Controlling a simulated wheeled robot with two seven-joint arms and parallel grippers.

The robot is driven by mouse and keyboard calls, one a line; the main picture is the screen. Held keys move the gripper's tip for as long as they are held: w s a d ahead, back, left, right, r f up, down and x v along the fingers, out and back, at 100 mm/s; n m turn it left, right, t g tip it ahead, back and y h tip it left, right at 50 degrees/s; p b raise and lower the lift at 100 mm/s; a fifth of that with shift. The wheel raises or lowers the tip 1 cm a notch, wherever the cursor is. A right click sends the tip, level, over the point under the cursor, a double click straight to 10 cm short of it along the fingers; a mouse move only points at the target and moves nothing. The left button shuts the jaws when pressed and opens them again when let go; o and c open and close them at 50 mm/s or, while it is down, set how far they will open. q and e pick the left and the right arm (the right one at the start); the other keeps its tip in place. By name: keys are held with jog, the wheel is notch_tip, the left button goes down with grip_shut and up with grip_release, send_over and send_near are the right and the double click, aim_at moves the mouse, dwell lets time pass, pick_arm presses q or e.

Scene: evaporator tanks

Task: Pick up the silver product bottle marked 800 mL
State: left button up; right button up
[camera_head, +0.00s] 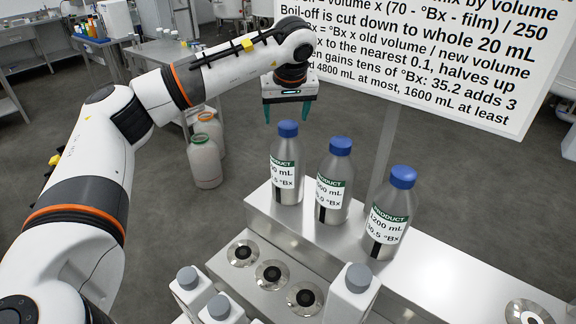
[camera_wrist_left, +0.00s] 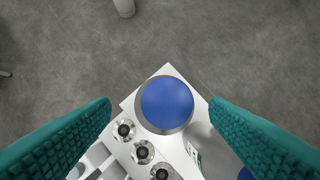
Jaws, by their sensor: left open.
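Three silver product bottles with blue caps stand upright in a row on a steel ledge (camera_head: 263,205). The right bottle (camera_head: 383,222) reads 1200 mL. The left bottle (camera_head: 285,180) and middle bottle (camera_head: 331,190) have labels ending in 0 mL, with leading digits I cannot read clearly. My left gripper (camera_head: 287,115) is open and empty, pointing down above the left bottle. In the left wrist view, that bottle's blue cap (camera_wrist_left: 167,103) appears between the two teal fingers, apart from both. My right gripper is not in view.
White bottles with grey caps (camera_head: 192,290) stand at the front. Round steel fittings (camera_head: 274,273) sit on a lower step. A large text board (camera_head: 440,60) stands behind the bottles. Two jugs (camera_head: 204,162) stand on the floor beyond.

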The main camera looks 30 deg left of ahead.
aim_at(288, 124)
pick_arm(q)
jog(key=shift+w+f+p, duration=0.1)
jog(key=shift+f+p, duration=0.25)
jog(key=shift+f, duration=0.05)
jog(key=x, duration=0.1)
jog(key=p+x, duration=0.1)
jog(key=x, duration=0.1)
jog(key=shift+w+d+f+p, duration=0.15)
jog(key=shift+w+f+p, duration=0.1)
jog(key=shift+p, duration=0.05)
jog(key=shift+w+f, duration=0.1)
jog(key=shift+f, duration=0.3)
jog(key=shift+c, duration=0.3)
jog(key=c, duration=1.3)
jog(key=shift+r, duration=0.15)
